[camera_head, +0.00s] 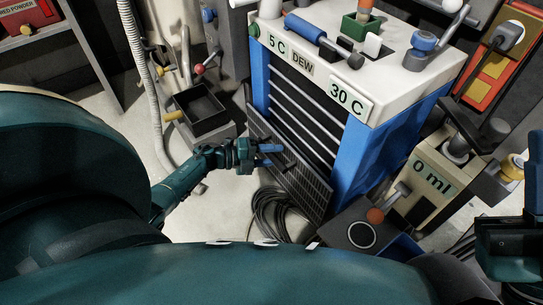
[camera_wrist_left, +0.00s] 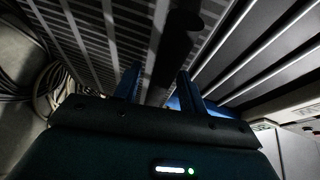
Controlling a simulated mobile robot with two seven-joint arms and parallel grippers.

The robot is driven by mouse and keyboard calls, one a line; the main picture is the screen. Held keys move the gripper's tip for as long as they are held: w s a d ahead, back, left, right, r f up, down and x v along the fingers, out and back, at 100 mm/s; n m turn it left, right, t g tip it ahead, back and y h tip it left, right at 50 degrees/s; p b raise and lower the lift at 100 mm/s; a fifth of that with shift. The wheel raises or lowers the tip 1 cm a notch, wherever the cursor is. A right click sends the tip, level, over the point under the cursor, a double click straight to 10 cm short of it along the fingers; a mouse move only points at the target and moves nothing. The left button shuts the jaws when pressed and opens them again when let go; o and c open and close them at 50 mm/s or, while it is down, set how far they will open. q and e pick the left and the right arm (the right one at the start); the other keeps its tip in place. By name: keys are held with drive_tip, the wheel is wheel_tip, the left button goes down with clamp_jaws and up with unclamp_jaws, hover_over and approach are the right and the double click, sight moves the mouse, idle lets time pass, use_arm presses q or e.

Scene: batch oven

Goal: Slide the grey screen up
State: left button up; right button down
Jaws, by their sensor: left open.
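The grey screen (camera_head: 308,188) is a slotted panel low on the front of the blue and white machine, below the dark slatted opening. It fills the upper left of the left wrist view (camera_wrist_left: 90,35). A dark bar (camera_wrist_left: 180,35), which looks like the screen's handle, runs between the fingers in that view. My left gripper (camera_head: 270,155) is open at the upper part of the screen, with its blue fingers on either side of the bar; I cannot tell whether they touch it. My right gripper (camera_head: 510,240) is partly visible at the right edge, its jaws unclear.
The machine's top (camera_head: 395,65) carries knobs, a blue-handled lever and labels. A black open bin (camera_head: 197,110) stands left of the screen. Coiled hoses (camera_head: 277,212) lie on the floor below.

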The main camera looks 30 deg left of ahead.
use_arm(q)
clamp_jaws()
idle(0.4)
